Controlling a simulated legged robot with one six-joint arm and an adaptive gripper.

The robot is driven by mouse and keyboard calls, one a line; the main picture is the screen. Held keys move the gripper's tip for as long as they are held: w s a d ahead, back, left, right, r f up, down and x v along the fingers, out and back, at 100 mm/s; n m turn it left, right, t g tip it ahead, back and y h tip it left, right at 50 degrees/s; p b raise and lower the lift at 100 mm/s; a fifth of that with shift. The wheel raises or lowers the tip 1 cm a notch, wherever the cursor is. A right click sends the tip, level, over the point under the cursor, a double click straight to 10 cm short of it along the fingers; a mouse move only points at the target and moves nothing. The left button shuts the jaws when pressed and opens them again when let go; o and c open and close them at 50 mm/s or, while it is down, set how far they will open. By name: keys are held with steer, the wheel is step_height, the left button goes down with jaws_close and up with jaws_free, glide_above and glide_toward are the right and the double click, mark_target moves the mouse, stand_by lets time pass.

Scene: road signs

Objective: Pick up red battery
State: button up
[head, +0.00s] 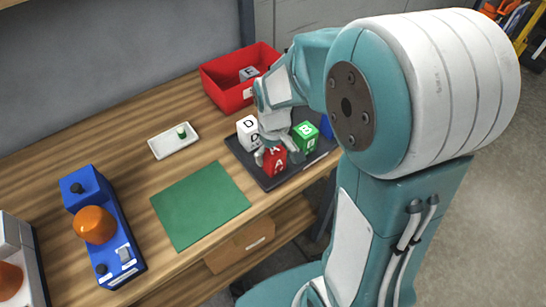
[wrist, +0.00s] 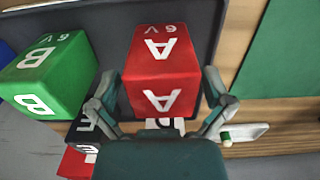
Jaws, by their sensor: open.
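The red battery (head: 274,160) is a cube marked "A" on the dark tray (head: 262,176), near its front edge in the head view. In the wrist view the red battery (wrist: 163,50) shows "A" and "6V" in white. My gripper (head: 273,146) is over the tray at the red battery, partly covering it in the head view. In the wrist view my gripper (wrist: 161,82) is open, with one finger on each side of the red battery. I cannot tell whether the fingers touch it.
A white "D" cube (head: 248,131), a green "B" cube (head: 305,137) and a blue block (head: 326,126) share the tray. A red bin (head: 230,96) stands behind. A white dish (head: 173,141), green mat (head: 200,205) and blue box with orange dome (head: 125,255) lie left.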

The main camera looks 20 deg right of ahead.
steer(key=shift+a, duration=0.15)
steer(key=c, duration=1.3)
steer(key=shift+o, duration=0.2)
steer(key=shift+r, duration=0.1)
steer(key=shift+r, duration=0.3)
step_height(320, 180, up, 3)
steer(key=shift+f, duration=0.1)
steer(key=s+d+r, duration=0.4)
steer(key=s+r, duration=0.5)
steer(key=s, duration=0.4)
steer(key=shift+s+r, duration=0.25)
